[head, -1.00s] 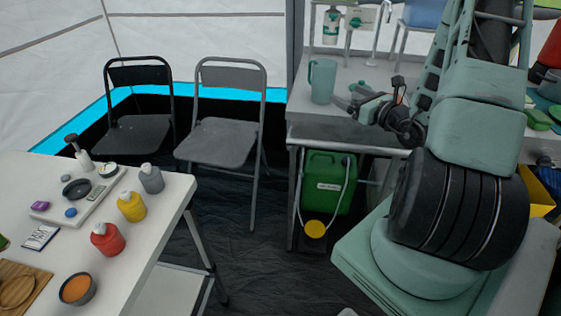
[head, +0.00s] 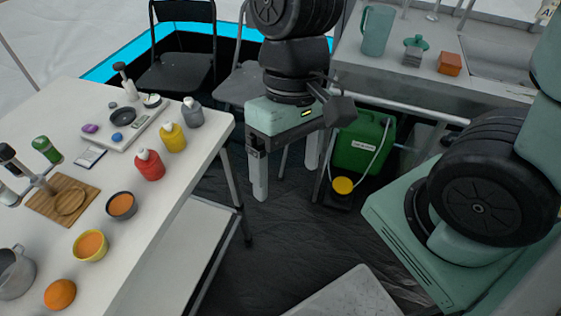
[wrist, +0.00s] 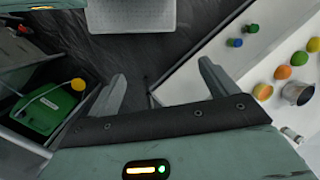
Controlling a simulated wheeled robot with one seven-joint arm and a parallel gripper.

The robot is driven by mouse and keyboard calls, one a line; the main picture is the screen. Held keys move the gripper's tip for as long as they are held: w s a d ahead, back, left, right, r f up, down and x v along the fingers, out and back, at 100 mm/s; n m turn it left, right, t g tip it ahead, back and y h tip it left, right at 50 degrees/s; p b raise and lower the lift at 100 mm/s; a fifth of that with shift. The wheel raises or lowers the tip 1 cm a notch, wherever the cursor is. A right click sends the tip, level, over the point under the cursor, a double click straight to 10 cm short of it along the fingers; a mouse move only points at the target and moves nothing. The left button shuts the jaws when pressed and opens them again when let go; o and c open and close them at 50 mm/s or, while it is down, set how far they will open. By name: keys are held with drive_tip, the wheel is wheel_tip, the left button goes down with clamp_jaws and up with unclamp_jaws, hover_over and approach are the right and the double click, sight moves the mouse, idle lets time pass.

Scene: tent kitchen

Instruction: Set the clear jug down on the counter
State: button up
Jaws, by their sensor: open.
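The clear jug (head: 376,30), a tinted see-through one with a handle, stands upright on the grey counter (head: 352,55) near its left end in the head view. My gripper (head: 288,178) is open and empty. It hangs with its fingers pointing down over the gap between the white table and the counter, apart from the jug. In the wrist view my two fingers (wrist: 163,90) are spread with nothing between them. The jug is not in the wrist view.
The white table (head: 160,235) at left holds bottles, bowls, a cutting board (head: 62,200) and an orange (head: 60,294). A green container (head: 362,145) stands below the counter. A green-lidded jar (head: 414,50) and an orange box (head: 449,64) stand right of the jug.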

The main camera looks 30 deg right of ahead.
drive_tip(key=n+t, duration=0.1)
drive_tip(key=a+r+n+t+h, duration=0.1)
drive_tip(key=n, duration=0.3)
drive_tip(key=shift+s+a+r+t, duration=0.15)
drive_tip(key=shift+s+a+t, duration=0.1)
drive_tip(key=shift+a+t, duration=0.15)
wheel_tip(320, 180, up, 8)
drive_tip(key=p, duration=0.8)
drive_tip(key=shift+r, duration=0.1)
drive_tip(key=shift+d, duration=0.15)
